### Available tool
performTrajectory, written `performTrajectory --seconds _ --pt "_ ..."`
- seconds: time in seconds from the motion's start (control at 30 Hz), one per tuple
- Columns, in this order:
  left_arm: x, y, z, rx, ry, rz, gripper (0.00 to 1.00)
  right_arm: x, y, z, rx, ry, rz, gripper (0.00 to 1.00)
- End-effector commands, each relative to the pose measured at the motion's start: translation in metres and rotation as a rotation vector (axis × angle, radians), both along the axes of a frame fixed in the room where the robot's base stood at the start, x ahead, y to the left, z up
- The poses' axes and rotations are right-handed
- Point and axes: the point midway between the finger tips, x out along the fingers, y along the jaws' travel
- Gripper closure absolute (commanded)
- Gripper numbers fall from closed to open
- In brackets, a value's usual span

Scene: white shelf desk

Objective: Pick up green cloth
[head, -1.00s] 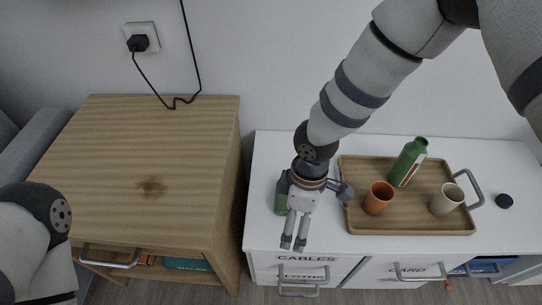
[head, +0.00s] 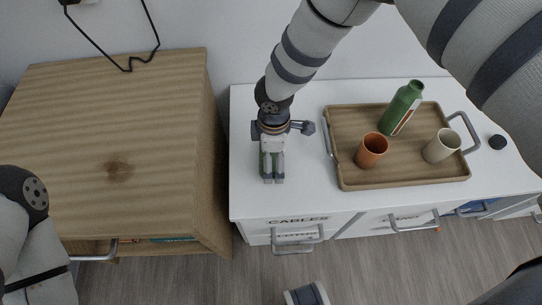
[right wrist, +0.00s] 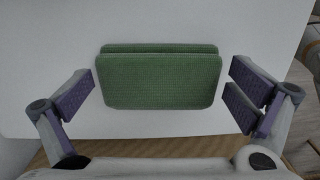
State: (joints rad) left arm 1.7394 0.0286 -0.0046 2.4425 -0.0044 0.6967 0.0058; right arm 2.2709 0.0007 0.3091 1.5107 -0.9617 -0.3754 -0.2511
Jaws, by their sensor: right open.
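The green cloth (right wrist: 160,80) is a folded rectangle with rounded corners on the white desk top. In the right wrist view it lies between the two spread fingers of my right gripper (right wrist: 168,93), with a gap on each side. In the head view my right gripper (head: 272,178) points down over the left part of the white desk and hides most of the cloth, so only a little green shows around the fingers. My right gripper is open and empty. My left arm shows at the left edge, but its gripper is out of sight.
A wooden tray (head: 350,180) stands to the right, holding a green bottle (head: 401,108), an orange cup (head: 371,150) and a beige cup (head: 441,146). A black round object (head: 497,142) lies beyond it. A wooden cabinet (head: 120,140) stands left. Drawers (head: 290,230) are below.

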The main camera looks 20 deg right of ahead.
Motion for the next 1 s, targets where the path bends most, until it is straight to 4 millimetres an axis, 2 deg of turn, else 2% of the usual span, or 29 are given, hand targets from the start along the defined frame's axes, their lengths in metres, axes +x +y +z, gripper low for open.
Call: performTrajectory --seconds 0.17,0.33,0.6,0.73,0.87,1.0 --pt "0.000 0.000 0.000 0.000 -0.001 0.000 0.60 0.000 0.000 0.000 0.001 -0.001 0.000 0.00" --pt "0.000 0.000 0.000 0.000 -0.001 0.000 0.60 0.000 0.000 0.001 0.000 -0.001 0.001 0.36" --pt "0.000 0.000 0.000 0.000 -0.001 0.000 0.60 0.000 0.000 0.001 0.000 -0.001 0.001 0.37" --pt "0.001 0.000 0.002 0.000 -0.003 0.000 0.60 0.001 0.000 0.008 0.001 -0.001 0.001 0.37" --pt "0.003 0.000 0.006 0.000 -0.010 0.000 0.60 0.002 0.000 0.031 0.000 -0.005 0.001 0.37" --pt "0.009 0.000 0.018 0.000 -0.029 0.000 0.60 -0.023 0.007 0.068 -0.003 -0.006 0.009 0.37"
